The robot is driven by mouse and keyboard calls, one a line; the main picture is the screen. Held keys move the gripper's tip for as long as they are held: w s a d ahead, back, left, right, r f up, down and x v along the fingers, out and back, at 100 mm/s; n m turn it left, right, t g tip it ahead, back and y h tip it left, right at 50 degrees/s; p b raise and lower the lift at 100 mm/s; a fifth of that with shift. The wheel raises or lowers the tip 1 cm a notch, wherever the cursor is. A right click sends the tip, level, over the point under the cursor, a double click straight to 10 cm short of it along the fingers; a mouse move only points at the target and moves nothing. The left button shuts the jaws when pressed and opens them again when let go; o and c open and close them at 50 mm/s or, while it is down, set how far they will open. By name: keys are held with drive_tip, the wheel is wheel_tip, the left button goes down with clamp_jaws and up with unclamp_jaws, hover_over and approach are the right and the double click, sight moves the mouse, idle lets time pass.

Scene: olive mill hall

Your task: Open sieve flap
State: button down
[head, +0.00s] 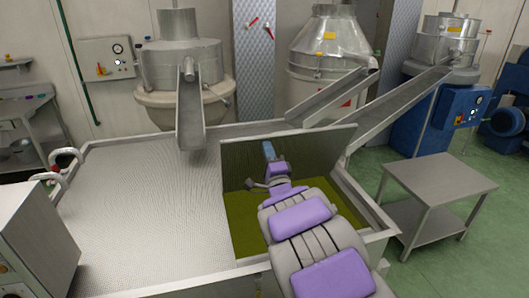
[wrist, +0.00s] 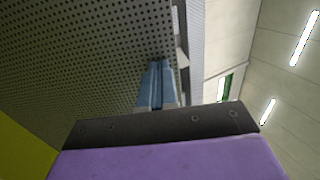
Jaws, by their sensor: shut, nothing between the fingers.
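The sieve flap (head: 315,152) is a perforated metal panel. It stands raised at the far side of an open bay in the large tank, with olive-green liquid (head: 240,215) showing below it. In the wrist view the perforated panel (wrist: 85,60) fills the upper left. My gripper (head: 268,150) is in front of the raised flap, over the bay, with its blue fingers shut and empty. In the wrist view the fingers (wrist: 156,85) lie close together by the panel's edge. I cannot tell whether they touch it. My arm hides part of the bay.
The fixed perforated sieve cover (head: 140,200) lies flat to the left of the bay. Metal chutes (head: 190,110) slope down toward the tank from the mills behind. A steel side table (head: 440,180) stands on the green floor at right. A grey cabinet (head: 35,240) is at front left.

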drive_tip(key=shift+a, duration=0.25)
drive_tip(key=w+a+r+g+p, duration=0.2)
drive_tip(key=w+r+g+p, duration=0.1)
drive_tip(key=w+p, duration=0.4)
drive_tip(key=shift+w+r+g+h, duration=0.35)
drive_tip(key=shift+w+g+h, duration=0.05)
drive_tip(key=shift+w, duration=0.6)
drive_tip(key=shift+s+f, duration=0.1)
